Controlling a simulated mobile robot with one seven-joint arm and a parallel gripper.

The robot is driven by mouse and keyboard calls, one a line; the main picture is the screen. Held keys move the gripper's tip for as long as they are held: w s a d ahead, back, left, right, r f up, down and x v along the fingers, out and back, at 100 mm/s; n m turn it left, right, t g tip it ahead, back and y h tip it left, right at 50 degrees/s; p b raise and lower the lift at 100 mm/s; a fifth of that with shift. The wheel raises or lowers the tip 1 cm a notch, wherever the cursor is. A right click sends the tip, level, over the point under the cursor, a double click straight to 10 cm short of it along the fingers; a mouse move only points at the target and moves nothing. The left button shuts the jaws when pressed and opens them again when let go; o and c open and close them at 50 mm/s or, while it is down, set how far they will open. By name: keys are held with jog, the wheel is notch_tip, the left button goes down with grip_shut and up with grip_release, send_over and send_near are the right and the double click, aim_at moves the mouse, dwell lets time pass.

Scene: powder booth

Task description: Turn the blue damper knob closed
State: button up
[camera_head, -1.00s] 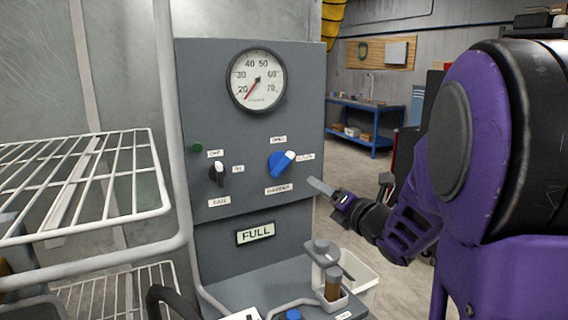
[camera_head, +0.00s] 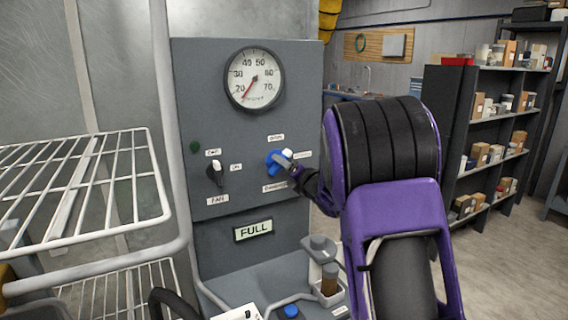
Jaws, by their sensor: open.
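The blue damper knob (camera_head: 271,158) is on the right side of the grey control panel (camera_head: 215,120). Its white-tipped pointer (camera_head: 287,153) aims up and to the right, towards the label at its right. Small labels sit above, right of and below the knob. My gripper (camera_head: 280,161) is open and in front of the knob, its fingers overlapping the knob's lower right part. I cannot tell whether the fingers touch it. My wrist and purple arm reach in from the right and hide the area right of the panel.
A round gauge (camera_head: 254,78) is above the knob. A black fan knob (camera_head: 215,172) is to its left. A FULL sign (camera_head: 253,230) and a holder with a brown jar (camera_head: 330,279) are below. A white wire rack (camera_head: 75,185) stands at left, shelves (camera_head: 490,115) at back right.

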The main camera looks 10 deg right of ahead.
jog(key=shift+w, duration=0.1)
grip_shut()
jog(key=shift+f+m+b, duration=0.1)
jog(key=shift+m+b, duration=0.2)
jog(key=shift+b, duration=0.1)
jog(key=m+b, duration=0.4)
jog(key=m, duration=0.4)
dwell(0.5)
jog(key=shift+m, duration=0.3)
grip_release()
